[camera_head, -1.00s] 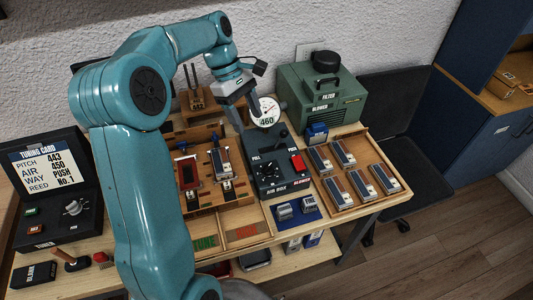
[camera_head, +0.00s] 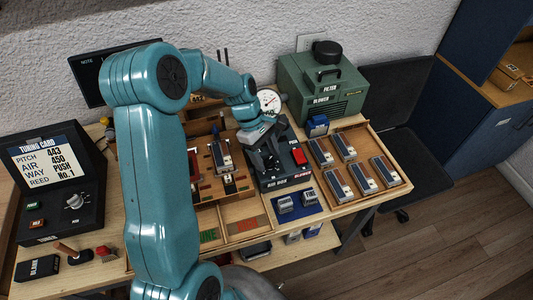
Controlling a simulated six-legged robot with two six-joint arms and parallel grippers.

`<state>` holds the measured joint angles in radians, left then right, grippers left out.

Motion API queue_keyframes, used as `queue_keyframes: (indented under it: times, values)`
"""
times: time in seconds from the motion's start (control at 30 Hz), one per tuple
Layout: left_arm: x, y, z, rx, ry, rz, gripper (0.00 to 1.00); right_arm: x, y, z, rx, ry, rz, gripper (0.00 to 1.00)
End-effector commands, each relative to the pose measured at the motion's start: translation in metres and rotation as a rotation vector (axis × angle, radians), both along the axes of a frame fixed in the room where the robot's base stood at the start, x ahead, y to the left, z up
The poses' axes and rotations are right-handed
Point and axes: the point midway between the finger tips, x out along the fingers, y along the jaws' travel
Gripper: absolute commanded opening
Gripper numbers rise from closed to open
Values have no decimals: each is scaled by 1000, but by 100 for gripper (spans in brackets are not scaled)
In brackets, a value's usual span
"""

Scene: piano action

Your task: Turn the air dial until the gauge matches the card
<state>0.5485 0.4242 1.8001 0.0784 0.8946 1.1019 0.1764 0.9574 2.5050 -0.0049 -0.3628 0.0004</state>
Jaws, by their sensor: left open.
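The tuning card (camera_head: 45,155) stands at the left and reads Pitch 443, Air 450, Way Push, Reed No. 1. The dark air box (camera_head: 284,180) sits mid-bench. The round white gauge (camera_head: 268,99) stands behind it with a red needle; its number readout is hidden behind my wrist. My left gripper (camera_head: 269,159) is open and points down at the air dial on the air box top. The fingers largely cover the dial, and I cannot tell whether they touch it. My right gripper is out of view.
A red blower switch (camera_head: 299,156) is close to the right of the gripper. A green blower (camera_head: 322,85) stands behind. A wooden tray (camera_head: 392,159) of reed blocks lies to the right. My arm hides part of the bench's left middle.

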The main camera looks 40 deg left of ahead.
Motion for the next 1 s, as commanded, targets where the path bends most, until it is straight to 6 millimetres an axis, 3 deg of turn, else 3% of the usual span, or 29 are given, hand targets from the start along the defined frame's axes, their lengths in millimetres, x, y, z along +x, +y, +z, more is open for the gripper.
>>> queue_keyframes:
  times: [0.37, 0.5, 0.53, 0.97, 1.0]
  values:
    - [1, -1, -6, 0, 0, 0, 58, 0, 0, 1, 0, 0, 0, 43]
    - [1, -1, -6, 0, 0, 0, 13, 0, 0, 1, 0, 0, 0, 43]
    - [1, -1, -6, 1, 0, 0, 6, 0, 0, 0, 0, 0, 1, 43]
    - [0, -2, -7, 0, 2, 42, 6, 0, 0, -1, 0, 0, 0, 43]
    - [0, -2, -7, 0, 2, 42, 39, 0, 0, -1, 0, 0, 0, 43]
